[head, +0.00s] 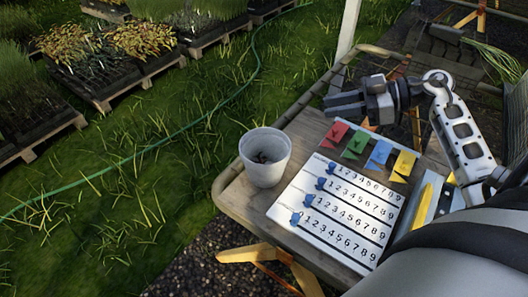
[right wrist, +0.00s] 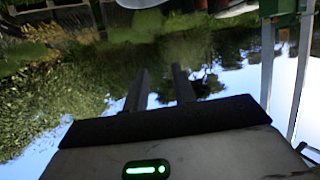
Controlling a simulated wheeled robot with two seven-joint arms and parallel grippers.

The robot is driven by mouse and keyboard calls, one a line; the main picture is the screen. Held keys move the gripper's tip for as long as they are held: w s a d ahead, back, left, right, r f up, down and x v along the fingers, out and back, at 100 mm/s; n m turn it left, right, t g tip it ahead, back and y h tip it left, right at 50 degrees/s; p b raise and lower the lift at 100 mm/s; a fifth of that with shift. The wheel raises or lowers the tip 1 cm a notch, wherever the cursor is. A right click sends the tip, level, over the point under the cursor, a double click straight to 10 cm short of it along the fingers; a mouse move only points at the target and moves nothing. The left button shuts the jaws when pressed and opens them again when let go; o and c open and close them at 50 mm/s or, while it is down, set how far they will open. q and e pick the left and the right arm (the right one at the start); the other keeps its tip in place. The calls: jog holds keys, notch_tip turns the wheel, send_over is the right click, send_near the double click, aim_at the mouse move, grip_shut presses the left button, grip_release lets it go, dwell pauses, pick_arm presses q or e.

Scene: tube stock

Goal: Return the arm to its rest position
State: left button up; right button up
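My right gripper (head: 345,104) is in the head view, held above the back edge of the table and pointing left. In the right wrist view its two fingers (right wrist: 160,80) stand apart with nothing between them. The right arm (head: 462,138) comes in from the right side. My left gripper is not in view.
A wooden table (head: 238,195) bears a white cup (head: 265,160) with dark contents and a white number board (head: 325,220) with blue markers. Red, green, blue and yellow cards (head: 403,165) lie at the board's top. A pale post (head: 347,35) stands behind. Grass lies left.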

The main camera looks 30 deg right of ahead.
jog(key=shift+s+d+r, duration=0.2)
jog(key=shift+s+d, duration=0.15)
jog(key=shift+d, duration=0.1)
jog(key=w+a+f+t+y, duration=0.1)
jog(key=w+a+f+t, duration=0.1)
jog(key=a+t, duration=0.4)
jog(key=s+a+f+m+h, duration=0.1)
jog(key=a+f+m+h, duration=0.1)
jog(key=f, duration=0.3)
jog(key=s+a+f+m+h, duration=0.1)
jog(key=a+f+m+h, duration=0.2)
jog(key=a+f+h, duration=0.1)
jog(key=s+a+f+m+h, duration=0.2)
jog(key=a+f+m+h, duration=0.1)
jog(key=f, duration=0.3)
jog(key=shift+a+h, duration=0.6)
jog(key=shift+a, duration=0.1)
jog(key=s+a+f+g+y, duration=0.1)
jog(key=s+a+f+g, duration=0.4)
jog(key=s+a+f, duration=0.2)
jog(key=shift+s+a+f+n, duration=0.15)
jog(key=shift+s+a+n, duration=0.15)
jog(key=shift+a, duration=0.9)
